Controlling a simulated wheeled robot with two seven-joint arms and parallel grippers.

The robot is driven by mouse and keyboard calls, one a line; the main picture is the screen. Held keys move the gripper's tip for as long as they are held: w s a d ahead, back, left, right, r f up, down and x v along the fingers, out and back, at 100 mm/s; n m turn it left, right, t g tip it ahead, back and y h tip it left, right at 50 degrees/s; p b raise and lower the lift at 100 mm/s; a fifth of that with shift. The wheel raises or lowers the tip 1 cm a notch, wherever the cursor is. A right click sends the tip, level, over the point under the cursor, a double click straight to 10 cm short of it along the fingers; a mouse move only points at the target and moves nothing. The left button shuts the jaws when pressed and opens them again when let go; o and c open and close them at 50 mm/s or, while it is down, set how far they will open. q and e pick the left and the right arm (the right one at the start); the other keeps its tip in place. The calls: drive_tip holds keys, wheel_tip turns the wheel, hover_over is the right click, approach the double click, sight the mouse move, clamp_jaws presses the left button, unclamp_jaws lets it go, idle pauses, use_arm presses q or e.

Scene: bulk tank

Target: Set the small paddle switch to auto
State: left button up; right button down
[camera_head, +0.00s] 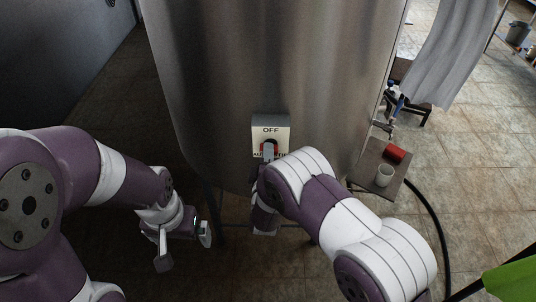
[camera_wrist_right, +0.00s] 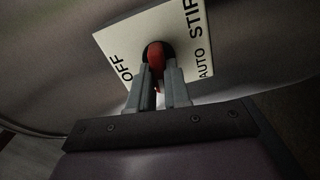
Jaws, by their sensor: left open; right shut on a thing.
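The small paddle switch has a red paddle (camera_wrist_right: 155,57) set in a dark round hole on a pale plate (camera_head: 284,121) on the steel tank. The plate reads OFF at the top, AUTO at lower left and STIR, partly covered, at lower right. My right gripper (camera_head: 268,151) is at the switch, and its two grey fingers are shut on the red paddle, as the right wrist view (camera_wrist_right: 158,75) shows. The fingers hide much of the paddle, so I cannot tell which label it points to. My left gripper (camera_head: 186,243) is open and empty, low and left of the switch.
The big steel tank (camera_head: 210,70) fills the middle. A black hose (camera_head: 436,225) lies on the tiled floor at right. A grey cloth (camera_head: 455,50) hangs at upper right.

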drive_tip(key=shift+f+n, duration=0.15)
drive_tip(key=shift+n, duration=0.85)
drive_tip(key=c, duration=1.1)
unclamp_jaws()
drive_tip(key=shift+s, duration=0.15)
drive_tip(key=s+b, duration=0.2)
drive_tip(key=s, duration=1)
drive_tip(key=shift+s+a+b, duration=0.15)
drive_tip(key=shift+s+b, duration=0.15)
